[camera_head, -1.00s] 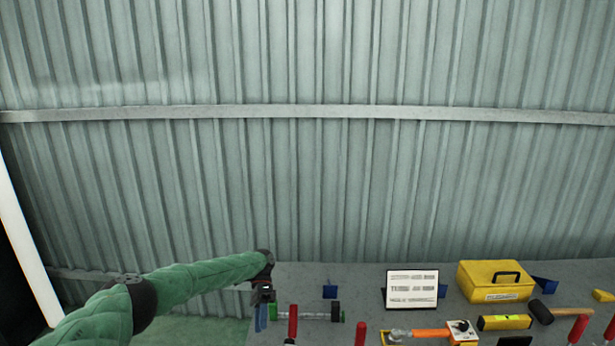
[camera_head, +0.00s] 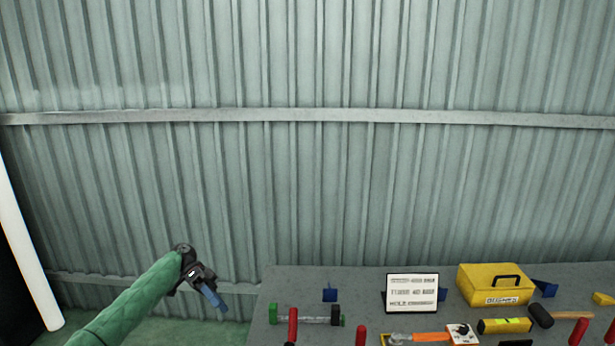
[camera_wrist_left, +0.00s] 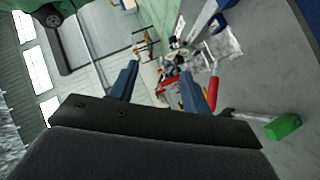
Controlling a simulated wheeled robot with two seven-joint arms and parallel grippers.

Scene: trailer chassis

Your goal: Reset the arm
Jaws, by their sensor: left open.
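My left gripper (camera_head: 214,297) is at the lower left in the head view, on the end of my green-sleeved arm. It hangs in the air to the left of the grey table (camera_head: 380,275) and touches nothing. In the left wrist view, its two blue fingers (camera_wrist_left: 160,88) stand apart with nothing held between them. My right gripper is in neither view.
The table holds a yellow box (camera_head: 497,284), a white sign (camera_head: 412,288), a yellow level (camera_head: 505,325), a hammer (camera_head: 541,314) and red-handled tools. A green-ended tool (camera_head: 306,318) lies near the left edge. A corrugated wall (camera_head: 320,180) stands behind. Space left of the table is free.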

